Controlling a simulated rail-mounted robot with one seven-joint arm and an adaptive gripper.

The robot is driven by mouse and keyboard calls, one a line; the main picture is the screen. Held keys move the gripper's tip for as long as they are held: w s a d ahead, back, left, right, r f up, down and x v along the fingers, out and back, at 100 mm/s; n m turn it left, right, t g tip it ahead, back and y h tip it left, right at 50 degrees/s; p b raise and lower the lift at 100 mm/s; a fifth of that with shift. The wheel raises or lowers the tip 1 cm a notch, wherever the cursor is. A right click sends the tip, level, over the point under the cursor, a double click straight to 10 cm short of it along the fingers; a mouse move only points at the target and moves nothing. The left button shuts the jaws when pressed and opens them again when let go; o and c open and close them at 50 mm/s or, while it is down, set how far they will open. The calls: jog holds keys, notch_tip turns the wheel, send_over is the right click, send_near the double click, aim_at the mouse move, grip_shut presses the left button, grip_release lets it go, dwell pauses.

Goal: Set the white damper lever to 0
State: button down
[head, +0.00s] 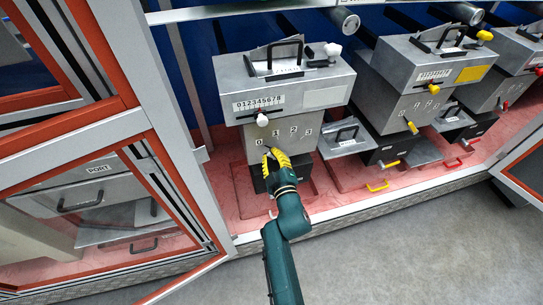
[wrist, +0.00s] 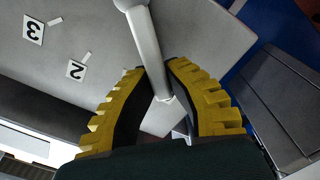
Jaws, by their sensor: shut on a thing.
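The white damper lever (wrist: 145,40) shows in the wrist view as a pale rod running down between my fingertips. My gripper (wrist: 160,85) has yellow ribbed fingers shut on the lever, one on each side. In the head view my gripper (head: 275,157) is at the front of the left grey unit and hides most of the lever. The number plates 0, 1, 2 and 3 (head: 285,134) sit just above it, and my fingers are below the 0 and 1. In the wrist view only the plates 3 (wrist: 33,29) and 2 (wrist: 76,70) show. The lever's exact setting cannot be told.
A white slider knob (head: 262,120) sits under the numbered scale (head: 259,104), above my gripper. A similar unit with a yellow knob (head: 412,128) stands to the right. An orange-edged frame post (head: 110,60) stands at left. The grey floor in front is clear.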

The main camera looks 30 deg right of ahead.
jog(key=shift+f, duration=0.15)
jog(key=c, duration=1)
grip_release()
jog(key=shift+c, duration=0.2)
jog(key=shift+s, duration=0.1)
jog(key=v, duration=1.2)
